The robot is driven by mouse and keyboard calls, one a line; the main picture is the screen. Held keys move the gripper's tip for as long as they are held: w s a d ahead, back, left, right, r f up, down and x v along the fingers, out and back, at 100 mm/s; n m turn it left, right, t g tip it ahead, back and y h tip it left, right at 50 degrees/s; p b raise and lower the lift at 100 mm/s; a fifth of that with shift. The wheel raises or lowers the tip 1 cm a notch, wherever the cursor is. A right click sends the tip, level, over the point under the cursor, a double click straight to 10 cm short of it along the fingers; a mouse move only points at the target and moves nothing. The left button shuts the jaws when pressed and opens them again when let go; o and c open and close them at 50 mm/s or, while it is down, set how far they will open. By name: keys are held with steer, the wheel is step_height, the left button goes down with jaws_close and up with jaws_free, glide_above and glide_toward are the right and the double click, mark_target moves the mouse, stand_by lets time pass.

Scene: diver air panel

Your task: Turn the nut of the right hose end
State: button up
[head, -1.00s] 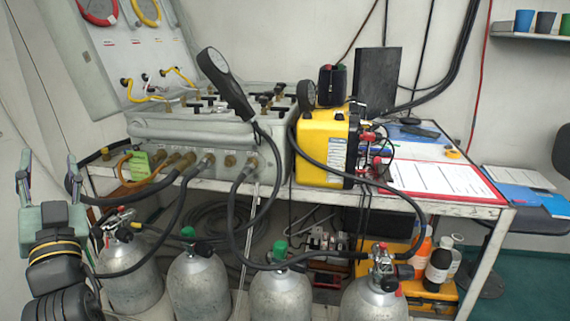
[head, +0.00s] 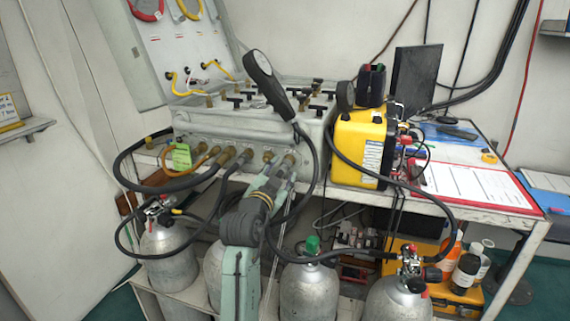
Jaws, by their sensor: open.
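The grey air panel (head: 255,126) stands on the bench with a row of brass hose fittings along its front. The right hose end (head: 290,158) is at the right of that row; its brass nut is partly hidden by my gripper. A black hose drops from there behind my arm. My gripper (head: 279,174) is open and is seen from behind, with its fingers pointing up at this fitting. I cannot tell whether the fingers touch the nut or stand around it.
Several grey cylinders (head: 308,291) with valves and hoses stand below the bench front. A yellow case (head: 361,146) stands right of the panel. Loose black hoses (head: 343,258) hang around my arm.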

steer(key=shift+p+x, duration=0.3)
steer(key=shift+x, duration=1.15)
steer(key=shift+c, duration=0.3)
jaws_close()
